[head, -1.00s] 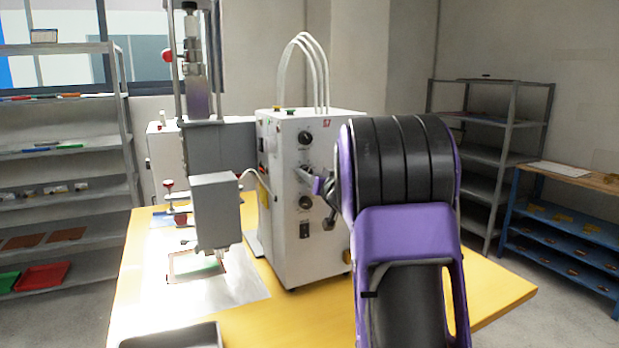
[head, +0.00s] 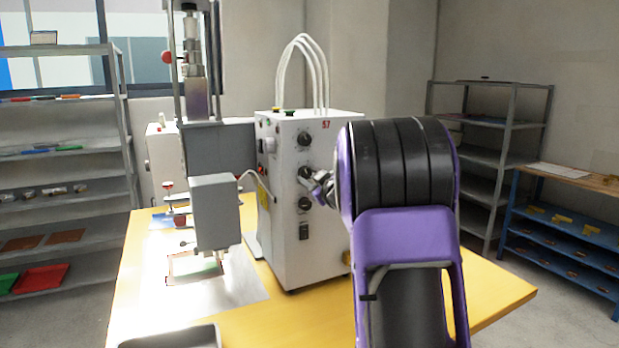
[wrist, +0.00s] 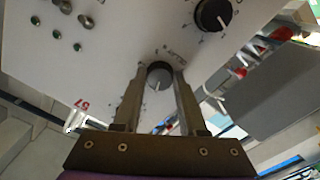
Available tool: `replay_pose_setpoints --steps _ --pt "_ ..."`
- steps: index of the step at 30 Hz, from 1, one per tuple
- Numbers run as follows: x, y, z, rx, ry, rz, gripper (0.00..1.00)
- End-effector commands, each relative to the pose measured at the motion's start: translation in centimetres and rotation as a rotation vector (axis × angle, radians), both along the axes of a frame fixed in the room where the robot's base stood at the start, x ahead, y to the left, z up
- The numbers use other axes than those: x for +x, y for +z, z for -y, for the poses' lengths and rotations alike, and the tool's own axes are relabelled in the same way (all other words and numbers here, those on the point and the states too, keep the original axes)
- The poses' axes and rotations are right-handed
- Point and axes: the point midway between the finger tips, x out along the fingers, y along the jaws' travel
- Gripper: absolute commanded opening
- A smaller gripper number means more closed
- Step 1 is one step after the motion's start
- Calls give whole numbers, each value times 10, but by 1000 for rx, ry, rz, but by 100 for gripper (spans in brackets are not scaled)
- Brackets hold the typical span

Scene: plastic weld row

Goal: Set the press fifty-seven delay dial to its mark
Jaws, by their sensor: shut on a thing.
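The white press cabinet (head: 318,240) marked 57 stands on the yellow table, with three black dials in a column on its front. My gripper (head: 315,178) is at the middle dial (head: 304,172) in the head view. In the wrist view, my gripper (wrist: 160,82) has its two fingers on either side of a dark round dial (wrist: 159,73) and is shut on it. The dial's pale pointer line points toward the bottom of that view. Small print surrounds the dial but is too blurred to read, and the fingers hide part of the scale.
Another dial (wrist: 212,14) lies close by in the wrist view. The upper dial (head: 304,139) and lower dial (head: 304,203) are near my gripper. A grey press head (head: 216,210) stands left of the cabinet, and a grey tray (head: 175,338) lies in front.

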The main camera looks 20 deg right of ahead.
Motion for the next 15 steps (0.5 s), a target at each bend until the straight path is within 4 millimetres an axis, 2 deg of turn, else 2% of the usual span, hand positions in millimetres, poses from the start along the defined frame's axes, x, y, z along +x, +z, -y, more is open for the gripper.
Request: replay_pose_setpoints --steps 15 --pt "0 0 0 -103 -1 3 0"
